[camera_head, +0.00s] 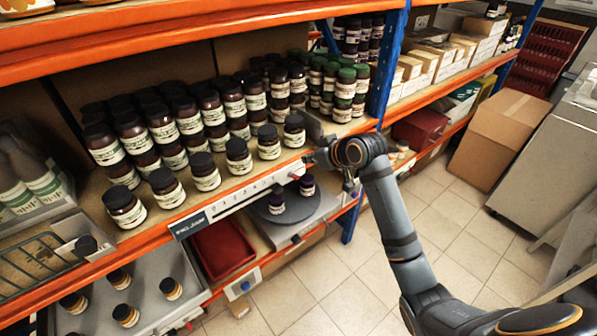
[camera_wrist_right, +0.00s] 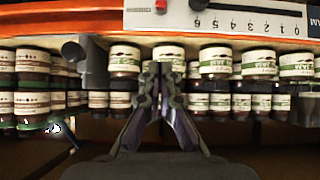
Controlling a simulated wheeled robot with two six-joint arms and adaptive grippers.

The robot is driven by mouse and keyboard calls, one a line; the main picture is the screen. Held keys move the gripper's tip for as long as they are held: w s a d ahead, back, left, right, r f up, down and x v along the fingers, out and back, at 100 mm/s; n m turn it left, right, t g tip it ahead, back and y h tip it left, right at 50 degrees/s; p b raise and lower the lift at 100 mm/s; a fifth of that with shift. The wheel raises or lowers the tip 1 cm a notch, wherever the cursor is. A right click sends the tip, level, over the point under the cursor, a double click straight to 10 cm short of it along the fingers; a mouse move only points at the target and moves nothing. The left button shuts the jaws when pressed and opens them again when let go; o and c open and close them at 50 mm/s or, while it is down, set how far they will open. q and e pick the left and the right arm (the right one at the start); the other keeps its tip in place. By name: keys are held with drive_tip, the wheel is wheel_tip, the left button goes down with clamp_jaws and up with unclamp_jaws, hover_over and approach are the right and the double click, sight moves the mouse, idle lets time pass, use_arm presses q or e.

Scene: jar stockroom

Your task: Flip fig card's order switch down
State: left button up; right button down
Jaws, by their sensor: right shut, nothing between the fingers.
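The fig card is a long white strip on the orange shelf edge, with a dark name sign (camera_head: 190,225) at its left end and a row of numbers. The switch's position is too cropped to tell. My right gripper (camera_head: 322,157) is near the strip's right end. In the wrist view its fingertips (camera_wrist_right: 160,72) are together and empty, apart from the switch. My left gripper is out of view.
Several dark jars (camera_head: 206,172) with cream labels crowd the shelf behind the strip. Below is a grey round turntable (camera_head: 285,208) with a few jars and a red bin (camera_head: 222,249). A blue upright (camera_head: 388,65) stands close behind my right arm.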

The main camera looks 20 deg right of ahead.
drive_tip(key=p, duration=0.2)
hover_over(294, 176)
wheel_tip(294, 176, down, 5)
drive_tip(key=shift+w+f, duration=0.15)
drive_tip(key=shift+f, duration=0.05)
drive_tip(key=shift+s+d+f+p, duration=0.2)
drive_tip(key=shift+s+f+p, duration=0.1)
drive_tip(key=shift+f, duration=0.35)
drive_tip(key=shift+s+d+f+p, duration=0.15)
drive_tip(key=shift+s+f+p, duration=0.15)
drive_tip(key=shift+f, duration=0.3)
drive_tip(key=shift+s+d+f, duration=0.15)
drive_tip(key=shift+s+f, duration=0.2)
drive_tip(key=shift+f, duration=0.25)
drive_tip(key=shift+w, duration=0.1)
drive_tip(key=shift+f, duration=0.1)
